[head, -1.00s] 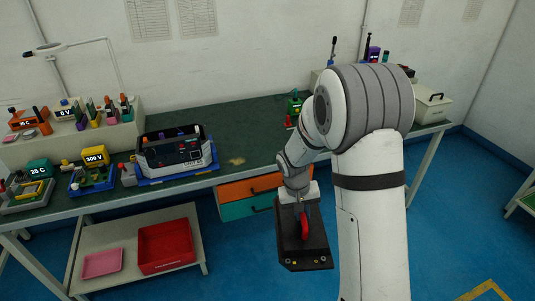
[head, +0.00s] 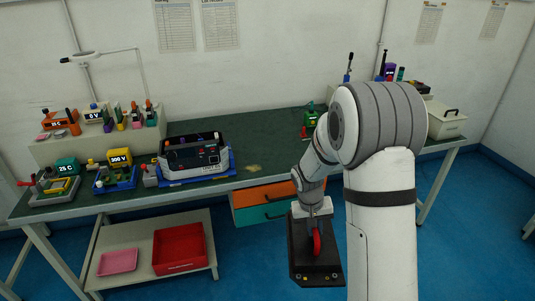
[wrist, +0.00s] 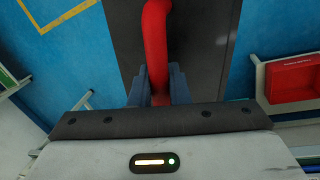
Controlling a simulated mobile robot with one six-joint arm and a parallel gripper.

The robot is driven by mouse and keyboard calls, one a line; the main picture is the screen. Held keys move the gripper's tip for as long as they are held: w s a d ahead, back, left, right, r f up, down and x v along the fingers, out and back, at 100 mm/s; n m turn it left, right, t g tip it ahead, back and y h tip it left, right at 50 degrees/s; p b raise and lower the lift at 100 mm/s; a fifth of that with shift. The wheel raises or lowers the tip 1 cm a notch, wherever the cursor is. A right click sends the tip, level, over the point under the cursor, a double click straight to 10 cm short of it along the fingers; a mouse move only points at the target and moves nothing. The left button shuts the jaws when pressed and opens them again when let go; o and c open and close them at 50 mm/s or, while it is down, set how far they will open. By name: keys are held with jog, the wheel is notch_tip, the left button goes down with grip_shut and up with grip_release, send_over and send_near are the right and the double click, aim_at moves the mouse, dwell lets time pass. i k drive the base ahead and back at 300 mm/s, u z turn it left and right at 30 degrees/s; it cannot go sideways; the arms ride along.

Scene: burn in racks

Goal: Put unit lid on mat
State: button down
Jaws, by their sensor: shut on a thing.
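The unit lid is a dark flat plate (head: 312,262) with a red handle, held in front of the bench over the blue floor. My gripper (wrist: 160,88) is shut on the red handle (wrist: 156,40) in the wrist view. The lid (wrist: 195,45) fills the middle of that view. In the head view the handle (head: 316,242) stands up from the lid. The open-topped unit (head: 193,153) sits on a blue base on the green bench, left of the arm. I cannot make out a mat for certain.
The green bench top (head: 260,140) has clear room right of the unit. Colored instruments crowd its left end. An orange drawer (head: 262,195) hangs below the bench. A red bin (head: 179,249) and a pink tray (head: 118,261) sit on a lower shelf. A cream box (head: 445,121) stands far right.

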aim_at(273, 155)
jog(key=i, duration=1)
jog(key=z, duration=0.05)
